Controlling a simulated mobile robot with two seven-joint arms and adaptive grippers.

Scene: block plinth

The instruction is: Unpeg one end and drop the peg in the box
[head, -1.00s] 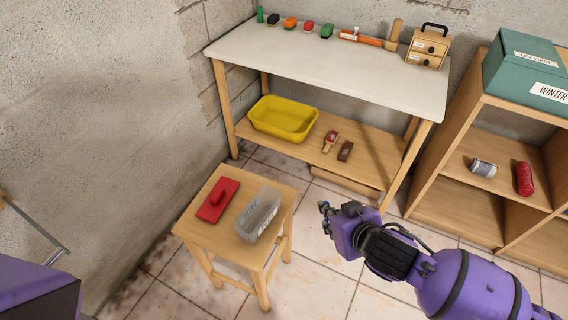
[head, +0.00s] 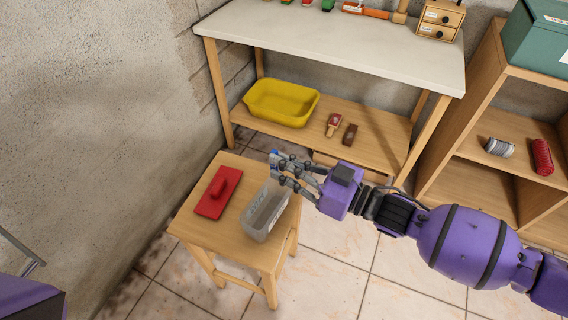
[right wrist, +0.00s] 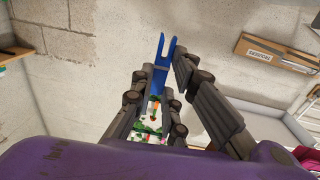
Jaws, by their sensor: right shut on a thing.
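A small blue peg (head: 274,153) shows at the fingertips of my right gripper (head: 281,166). In the right wrist view the blue peg (right wrist: 162,52) has a forked end and sticks out past the fingers, and my right gripper (right wrist: 163,82) is shut on it. A grey open box (head: 262,222) with a label stands on a wooden stool. In the head view my right gripper appears at the box's far end, above it; the exact height is hard to tell. My left gripper is out of view. No line with pegged ends shows.
A red lid-like piece with a handle (head: 217,192) lies on the stool (head: 205,226), left of the box. A white-topped workbench (head: 330,48) with a yellow tub (head: 281,103) on its lower shelf stands behind. A shelf unit (head: 487,92) stands right.

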